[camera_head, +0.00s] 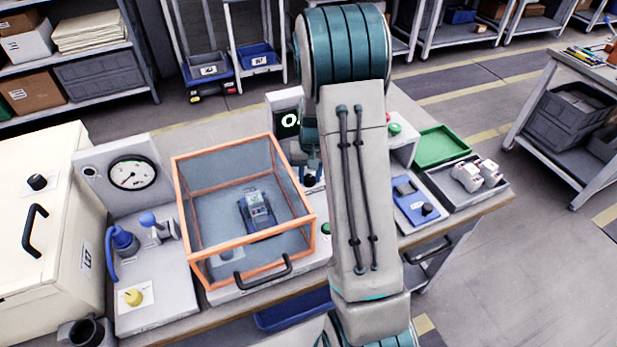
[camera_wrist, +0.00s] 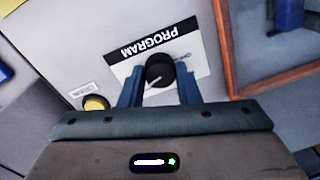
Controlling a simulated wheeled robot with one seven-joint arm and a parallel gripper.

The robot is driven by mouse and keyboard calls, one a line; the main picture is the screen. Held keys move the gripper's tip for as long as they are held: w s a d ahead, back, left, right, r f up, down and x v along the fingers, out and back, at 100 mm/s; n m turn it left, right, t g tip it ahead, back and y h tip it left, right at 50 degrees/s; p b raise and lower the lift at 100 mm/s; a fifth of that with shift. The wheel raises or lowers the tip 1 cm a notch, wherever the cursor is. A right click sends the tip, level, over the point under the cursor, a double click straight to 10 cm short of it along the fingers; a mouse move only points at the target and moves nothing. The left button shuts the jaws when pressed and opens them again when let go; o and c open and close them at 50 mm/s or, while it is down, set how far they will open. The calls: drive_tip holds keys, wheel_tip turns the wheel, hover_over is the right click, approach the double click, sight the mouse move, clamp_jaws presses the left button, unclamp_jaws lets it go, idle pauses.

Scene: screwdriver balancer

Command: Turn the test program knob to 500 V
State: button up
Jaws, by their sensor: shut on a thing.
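The black program knob (camera_wrist: 160,72) sits on a white panel (camera_wrist: 75,35) in the wrist view, on a label plate (camera_wrist: 125,68) headed PROGRAM that appears upside down. A white pointer line on the knob points toward the lower left of that picture. My gripper (camera_wrist: 158,84) is shut on the knob, with one blue finger on each side. The fingers cover part of the plate, and I cannot read any voltage marks. In the head view my arm hides most of the panel and the knob.
A yellow button (camera_wrist: 95,103) sits close to my left finger in the wrist view. An orange-framed clear box (camera_head: 192,225) with a small device (camera_head: 258,208) inside stands left of my arm. A display (camera_head: 287,122) is partly hidden behind my arm. A green tray (camera_head: 440,146) lies right.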

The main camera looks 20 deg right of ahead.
sight(312, 178)
drive_tip(key=shift+m, duration=1.5)
drive_tip(key=shift+b, duration=0.3)
drive_tip(key=o, duration=1)
drive_tip(key=r, duration=1.4)
drive_tip(key=shift+s+d+b, duration=0.2)
drive_tip(key=shift+d+b, duration=0.05)
drive_tip(key=shift+b, duration=0.05)
drive_tip(key=shift+f, duration=0.1)
drive_tip(key=s+a+r+n+t, duration=0.1)
drive_tip(key=s+a+n, duration=0.1)
drive_tip(key=s, duration=0.5)
drive_tip(key=s+a+r+n+t, duration=0.1)
drive_tip(key=s+a+n, duration=0.1)
drive_tip(key=s+a, duration=0.3)
drive_tip(key=s+a+r+n, duration=0.1)
drive_tip(key=s+a, duration=0.3)
drive_tip(key=s, duration=0.6)
drive_tip(key=shift+r+n+t+h, duration=0.3)
drive_tip(key=shift+r+n+t, duration=0.1)
drive_tip(key=shift+n, duration=0.4)
